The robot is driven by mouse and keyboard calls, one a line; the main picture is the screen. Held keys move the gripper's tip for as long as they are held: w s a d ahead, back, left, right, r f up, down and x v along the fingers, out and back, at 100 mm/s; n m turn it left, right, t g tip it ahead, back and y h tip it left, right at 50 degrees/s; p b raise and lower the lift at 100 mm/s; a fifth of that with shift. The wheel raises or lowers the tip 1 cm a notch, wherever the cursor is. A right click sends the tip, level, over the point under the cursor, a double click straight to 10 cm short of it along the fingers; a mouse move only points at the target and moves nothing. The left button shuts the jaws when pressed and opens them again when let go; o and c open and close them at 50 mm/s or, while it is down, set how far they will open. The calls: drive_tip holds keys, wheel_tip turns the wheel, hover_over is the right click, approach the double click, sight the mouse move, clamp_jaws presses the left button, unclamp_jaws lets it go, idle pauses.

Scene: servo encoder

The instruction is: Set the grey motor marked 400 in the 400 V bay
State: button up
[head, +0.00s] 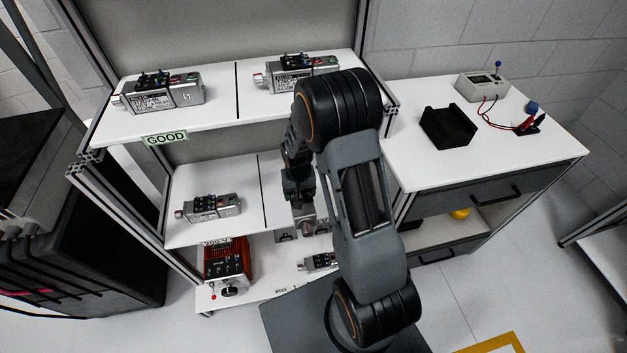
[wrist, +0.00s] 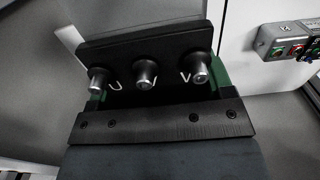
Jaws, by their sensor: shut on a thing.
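My gripper (head: 300,190) points down in front of the middle shelf, shut on a motor. In the head view a grey part of that motor (head: 304,212) shows just below the jaws, and the arm hides much of it. In the wrist view its black terminal plate (wrist: 145,45) has three metal studs and white letters, U and V among them, with green at its sides. No 400 marking is readable on it. No 400 V label is readable on any bay. The middle shelf (head: 250,196) has a black dividing line; a grey motor (head: 212,208) lies in its left part.
The top shelf (head: 222,104) has a GOOD label (head: 166,139) and two grey motors (head: 165,93) (head: 290,75). Below are a red box (head: 227,262) and another motor (head: 318,262). The right bench holds a black cradle (head: 447,127) and a meter (head: 482,86).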

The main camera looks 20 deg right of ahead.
drive_tip(key=s+d+f+m+b, duration=0.1)
drive_tip(key=d+f+m+b, duration=0.3)
drive_tip(key=d+m+b, duration=1.6)
drive_tip(key=shift+w+a+f+n+b, duration=0.35)
drive_tip(key=shift+w+a+f+b, duration=0.65)
drive_tip(key=shift+w+a+f, duration=0.8)
drive_tip(key=shift+w+a+f+n+b, duration=0.3)
drive_tip(key=shift+w+a+f+b, duration=0.95)
drive_tip(key=shift+w, duration=0.95)
drive_tip(key=shift+w+a+f+n+b, duration=0.35)
drive_tip(key=shift+w+a+f+b, duration=0.45)
drive_tip(key=shift+w+a+f, duration=1.05)
drive_tip(key=shift+w+a+f+b, duration=0.1)
drive_tip(key=shift+w+f+b, duration=0.1)
drive_tip(key=shift+f, duration=0.55)
drive_tip(key=shift+w+a+f+b, duration=0.1)
drive_tip(key=shift+w+f+b, duration=0.1)
drive_tip(key=shift+f, duration=0.5)
drive_tip(key=shift+f, duration=0.15)
drive_tip(key=o, duration=1.8)
drive_tip(key=shift+s+f, duration=0.1)
drive_tip(key=shift+o, duration=0.2)
